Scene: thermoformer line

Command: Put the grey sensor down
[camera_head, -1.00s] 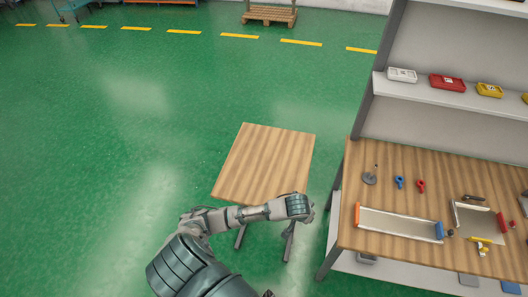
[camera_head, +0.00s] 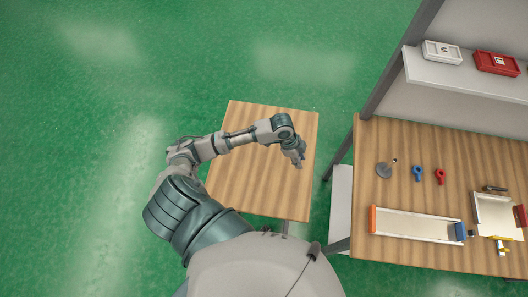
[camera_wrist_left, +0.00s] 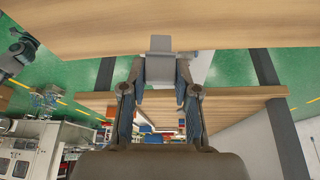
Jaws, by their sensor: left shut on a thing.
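My left gripper (camera_head: 298,160) is over the right part of a small wooden table (camera_head: 250,192), fingers pointing down. In the left wrist view, its two fingers (camera_wrist_left: 160,88) are shut on the grey sensor (camera_wrist_left: 160,64), a small grey block at the fingertips. A wooden surface (camera_wrist_left: 70,28) lies close beyond the sensor; I cannot tell whether they touch. In the head view the sensor is not distinguishable at the gripper. My right gripper is not in view.
A wooden workbench (camera_head: 345,205) stands to the right across a narrow gap. It holds a grey round-based part (camera_head: 384,170), blue (camera_head: 417,173) and red (camera_head: 440,176) parts, and a shallow tray (camera_head: 415,224). The small table's top is otherwise clear.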

